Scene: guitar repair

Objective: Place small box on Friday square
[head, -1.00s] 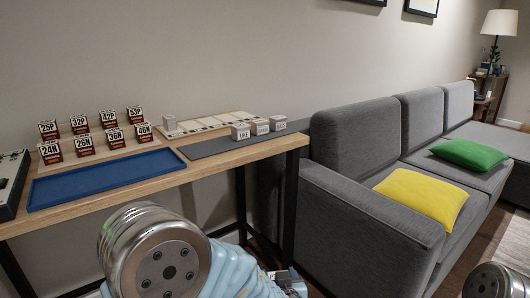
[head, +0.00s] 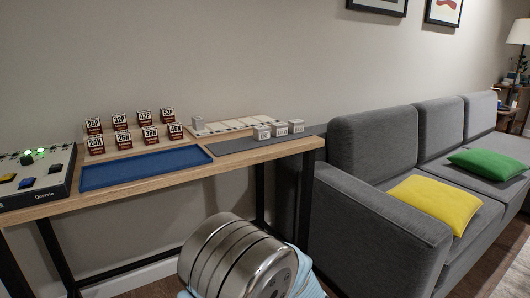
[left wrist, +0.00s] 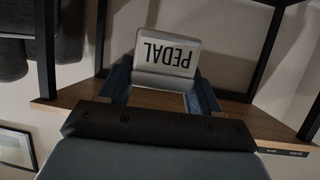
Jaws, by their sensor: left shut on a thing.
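In the left wrist view my left gripper (left wrist: 164,78) is shut on a small white box (left wrist: 168,52) marked PEDAL. The lettering is upside down in that view. In the head view the gripper and held box are not visible; only my arm link shows at the bottom. A pale board with a row of light squares (head: 235,125) lies at the back right of the wooden table. One small box (head: 197,123) stands at its left end. The Friday label is too small to read. My right gripper is not in view.
Three small white boxes (head: 281,129) stand on a grey mat (head: 228,147) in front of the board. Left are an empty blue tray (head: 145,168), several number cards (head: 135,137) and a control box with green lights (head: 36,180). A grey sofa (head: 372,150) adjoins the table's right end.

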